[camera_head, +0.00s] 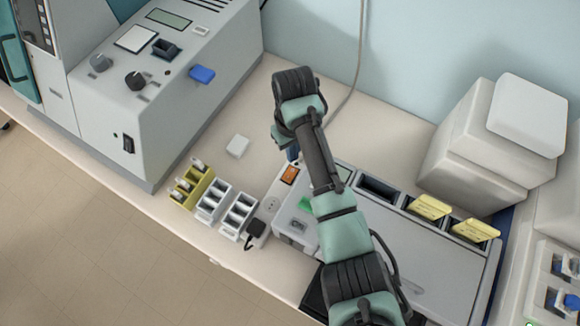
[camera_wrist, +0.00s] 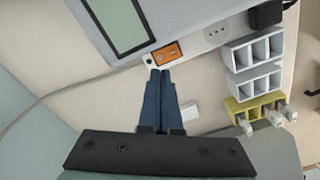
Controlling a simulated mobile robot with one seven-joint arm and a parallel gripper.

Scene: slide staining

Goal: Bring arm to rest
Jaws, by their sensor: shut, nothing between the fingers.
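My gripper (camera_wrist: 160,76) is shut, its two dark blue fingers together with nothing between them. The fingers are mostly hidden there behind the arm, with a bit of blue showing beside the machine.
A yellow rack (camera_head: 187,196) with slides and white racks (camera_head: 213,203) stand at the bench's front edge. A small white block (camera_head: 237,146) lies behind them. A large grey instrument (camera_head: 170,90) is at left, white containers (camera_head: 480,160) at right. A cable (camera_head: 352,80) runs up the wall.

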